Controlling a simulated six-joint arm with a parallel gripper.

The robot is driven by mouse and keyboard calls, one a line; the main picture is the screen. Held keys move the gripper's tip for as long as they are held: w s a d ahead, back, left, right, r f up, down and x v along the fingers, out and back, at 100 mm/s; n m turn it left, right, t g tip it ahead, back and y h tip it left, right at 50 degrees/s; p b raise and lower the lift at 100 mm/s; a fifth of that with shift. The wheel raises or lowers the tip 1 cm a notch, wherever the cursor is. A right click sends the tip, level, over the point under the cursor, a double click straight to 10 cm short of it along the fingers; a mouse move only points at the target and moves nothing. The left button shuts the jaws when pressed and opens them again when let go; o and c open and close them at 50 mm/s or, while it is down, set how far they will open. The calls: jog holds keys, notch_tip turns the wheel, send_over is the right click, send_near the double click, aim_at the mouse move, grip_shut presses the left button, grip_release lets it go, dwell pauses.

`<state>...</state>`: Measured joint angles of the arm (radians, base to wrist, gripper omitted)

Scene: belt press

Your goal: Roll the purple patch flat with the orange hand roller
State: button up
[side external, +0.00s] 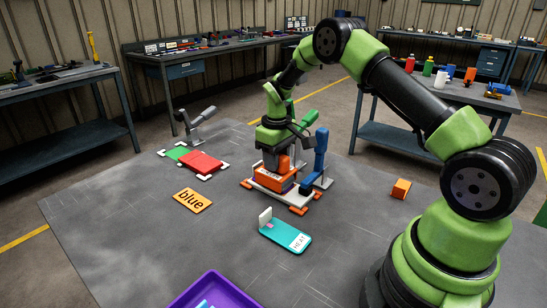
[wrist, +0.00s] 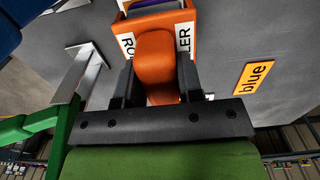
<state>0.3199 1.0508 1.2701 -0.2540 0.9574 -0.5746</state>
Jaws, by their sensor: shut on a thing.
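The orange hand roller (side external: 268,181) has white labels with black letters and is under my gripper (side external: 273,158) in the side view. In the wrist view, my gripper (wrist: 156,82) is shut on the orange handle of the roller (wrist: 154,48). The roller sits low over a pale plate (side external: 287,197) with orange corner pieces. A small part of the purple patch (side external: 259,188) shows beneath the roller. A purple strip also shows at the top of the wrist view. The rest of the patch is hidden, and I cannot tell whether the roller touches it.
A blue-handled clamp (side external: 320,150) stands upright close to the right of my gripper. A red plate (side external: 201,163), a yellow "blue" sign (side external: 193,201), a teal plate (side external: 286,236), a purple tray (side external: 210,285) and an orange block (side external: 401,188) lie around. The table's left front is clear.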

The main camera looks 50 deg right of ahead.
jog(key=shift+s, duration=0.15)
dwell(0.3)
jog(key=shift+s, duration=0.55)
jog(key=shift+f, duration=0.1)
jog(key=shift+w, duration=0.5)
jog(key=shift+w, duration=0.15)
jog(key=shift+w, duration=0.4)
